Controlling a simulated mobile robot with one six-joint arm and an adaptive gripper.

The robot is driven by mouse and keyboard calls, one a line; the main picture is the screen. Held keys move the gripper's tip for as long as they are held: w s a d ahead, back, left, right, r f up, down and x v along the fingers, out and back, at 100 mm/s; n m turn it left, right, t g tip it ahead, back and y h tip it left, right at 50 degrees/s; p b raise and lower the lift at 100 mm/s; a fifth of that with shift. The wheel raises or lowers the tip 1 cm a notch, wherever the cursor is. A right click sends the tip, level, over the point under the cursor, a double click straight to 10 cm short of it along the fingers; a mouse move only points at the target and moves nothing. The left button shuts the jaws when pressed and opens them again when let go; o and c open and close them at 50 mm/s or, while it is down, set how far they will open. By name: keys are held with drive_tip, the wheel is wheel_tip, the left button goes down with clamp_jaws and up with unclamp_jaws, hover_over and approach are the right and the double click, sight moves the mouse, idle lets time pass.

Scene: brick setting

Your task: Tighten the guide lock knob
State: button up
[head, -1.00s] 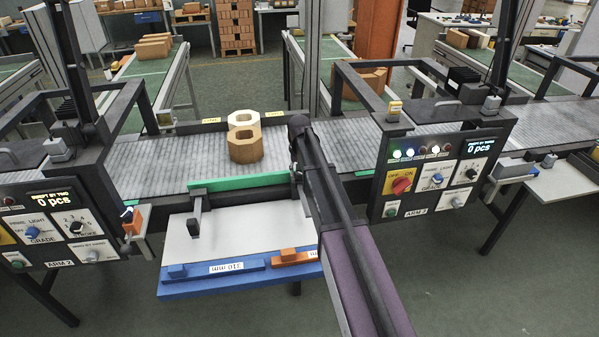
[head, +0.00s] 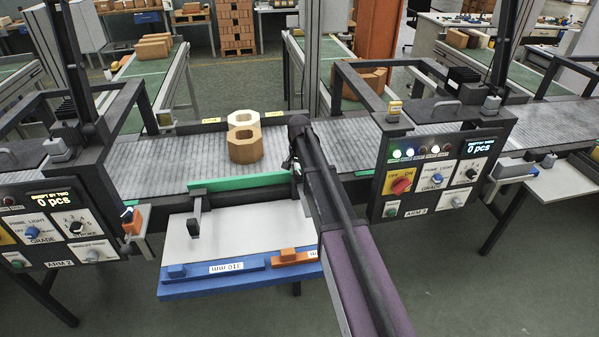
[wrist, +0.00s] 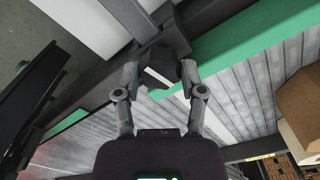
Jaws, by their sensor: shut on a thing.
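The guide lock knob (wrist: 162,76) is a dark block with a white stripe on its face, seen in the wrist view beside the dark frame at the green guide strip (wrist: 240,42). My gripper (wrist: 160,74) is shut on this knob, with one finger on each side of it. In the head view my gripper (head: 296,166) is at the right end of the near green guide strip (head: 240,181), at the conveyor's near edge. My arm hides most of the knob there.
Two octagonal blocks, one pale (head: 243,119) and one brown (head: 245,146), stand on the conveyor (head: 180,165). Control panels flank the work area, left (head: 62,228) and right (head: 437,178). A white table with a blue front rail (head: 215,280) is in front.

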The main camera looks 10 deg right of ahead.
drive_tip(key=o, duration=1.1)
drive_tip(key=shift+o, duration=0.2)
drive_tip(key=shift+n, duration=0.6)
